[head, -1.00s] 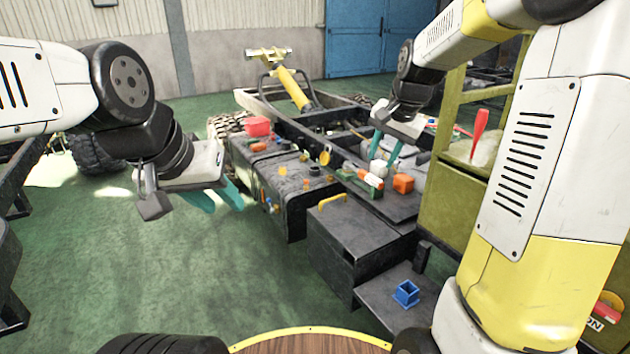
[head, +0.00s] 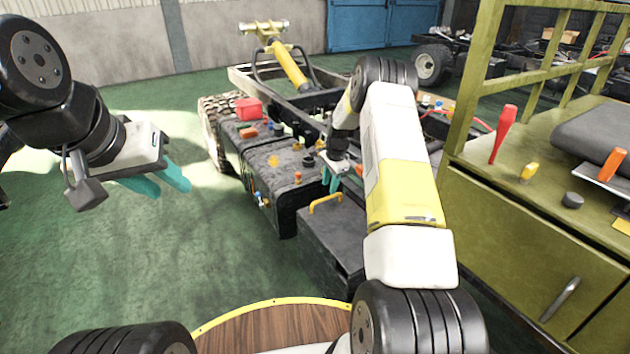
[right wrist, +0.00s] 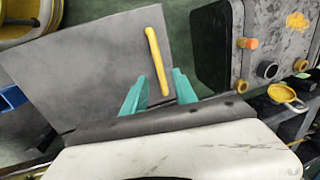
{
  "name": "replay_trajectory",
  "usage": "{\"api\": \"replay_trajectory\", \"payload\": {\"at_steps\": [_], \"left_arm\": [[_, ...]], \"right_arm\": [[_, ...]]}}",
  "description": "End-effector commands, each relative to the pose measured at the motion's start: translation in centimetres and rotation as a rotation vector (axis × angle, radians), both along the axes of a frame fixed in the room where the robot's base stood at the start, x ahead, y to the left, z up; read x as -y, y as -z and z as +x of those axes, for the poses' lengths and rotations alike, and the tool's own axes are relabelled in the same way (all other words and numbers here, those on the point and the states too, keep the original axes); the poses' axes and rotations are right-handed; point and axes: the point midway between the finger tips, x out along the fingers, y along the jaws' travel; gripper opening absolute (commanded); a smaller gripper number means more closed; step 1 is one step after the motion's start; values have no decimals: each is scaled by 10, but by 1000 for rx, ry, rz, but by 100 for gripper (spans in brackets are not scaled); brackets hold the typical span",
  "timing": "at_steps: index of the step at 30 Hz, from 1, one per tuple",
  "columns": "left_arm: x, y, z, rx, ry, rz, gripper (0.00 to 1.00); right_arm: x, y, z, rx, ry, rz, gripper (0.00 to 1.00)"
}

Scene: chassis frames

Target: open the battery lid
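The battery box is a dark grey box with a flat lid (head: 330,238) at the chassis side; the lid looks closed. A yellow handle (head: 325,203) stands on the lid near its far edge. In the right wrist view the yellow handle (right wrist: 157,62) lies just beyond the fingertips, on the grey lid (right wrist: 90,75). My right gripper (head: 333,181) is above and behind the handle, with its teal fingers apart and nothing between them. The right wrist view also shows its fingers (right wrist: 158,85) apart. My left gripper (head: 165,183) hangs empty over the floor at the left, its teal fingers apart.
A black tank (head: 275,175) with caps and small parts stands beside the box. A red container (head: 248,108) sits on its far end. A green cabinet (head: 520,240) with tools stands at the right. Green floor (head: 220,270) is free at the left.

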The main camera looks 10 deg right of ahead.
Motion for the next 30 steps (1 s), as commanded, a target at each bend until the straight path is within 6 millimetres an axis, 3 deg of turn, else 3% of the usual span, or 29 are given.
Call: {"api": "replay_trajectory", "payload": {"at_steps": [3, 9, 20, 21, 26, 30], "left_arm": [[0, 0, 0, 0, 0, 0, 36], [0, 0, 0, 0, 0, 0, 36], [0, 0, 0, 0, 0, 0, 36], [0, 0, 0, 0, 0, 0, 36], [0, 0, 0, 0, 0, 0, 36], [0, 0, 0, 0, 0, 0, 36]], "right_arm": [[-1, 22, 3, -2, 1, 0, 34], [-3, 47, 8, -1, -1, -1, 34], [-4, 54, 10, 1, -1, 0, 34], [-4, 54, 10, 0, -1, 0, 32], [-4, 54, 10, 0, -1, 0, 1], [-4, 54, 10, 0, -1, 0, 0]]}}
